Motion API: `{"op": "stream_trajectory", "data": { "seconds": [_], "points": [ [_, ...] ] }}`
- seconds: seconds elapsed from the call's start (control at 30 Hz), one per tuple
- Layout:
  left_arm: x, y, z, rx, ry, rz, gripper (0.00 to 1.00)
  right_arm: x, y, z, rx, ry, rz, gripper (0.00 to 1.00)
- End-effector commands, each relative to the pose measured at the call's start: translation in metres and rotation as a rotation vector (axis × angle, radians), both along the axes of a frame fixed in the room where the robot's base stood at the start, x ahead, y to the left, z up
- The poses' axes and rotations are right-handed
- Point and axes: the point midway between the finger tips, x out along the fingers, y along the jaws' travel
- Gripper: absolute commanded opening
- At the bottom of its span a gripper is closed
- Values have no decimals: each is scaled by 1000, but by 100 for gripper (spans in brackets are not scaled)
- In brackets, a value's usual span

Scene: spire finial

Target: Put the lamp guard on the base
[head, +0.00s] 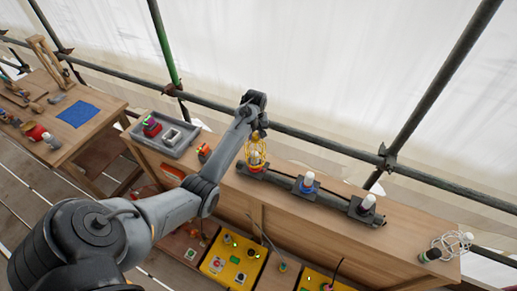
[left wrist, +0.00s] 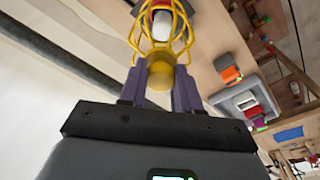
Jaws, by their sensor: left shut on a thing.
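The yellow wire lamp guard (head: 256,150) is at the left end of a dark bar with bulbs on the wooden bench. It also shows in the left wrist view (left wrist: 134,38). My left gripper (left wrist: 160,90) is shut on the guard's solid yellow end, and in the head view (head: 255,130) it sits above the guard. A white bulb with a red collar (left wrist: 161,22) shows through the wires at the cage's open end. The base (head: 280,179) is partly hidden; I cannot tell whether the guard touches it. The right gripper is out of view.
Two more white bulbs stand on the bar, one in a blue-collared socket (head: 307,182) and one farther right (head: 366,204). A grey tray (head: 176,140) is on the left of the bench. A white cable coil (head: 455,243) lies at the right end. Scaffold pipes run behind.

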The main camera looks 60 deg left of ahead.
Motion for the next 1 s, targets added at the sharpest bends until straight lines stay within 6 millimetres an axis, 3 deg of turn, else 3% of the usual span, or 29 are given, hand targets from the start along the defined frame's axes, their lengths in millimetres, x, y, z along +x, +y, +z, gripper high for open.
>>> {"op": "stream_trajectory", "data": {
  "seconds": [0.57,1.0],
  "points": [
    [0,-1,-55,-1,-1,2,0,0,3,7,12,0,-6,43],
    [0,0,-61,-1,-1,2,0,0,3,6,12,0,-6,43]
  ]
}}
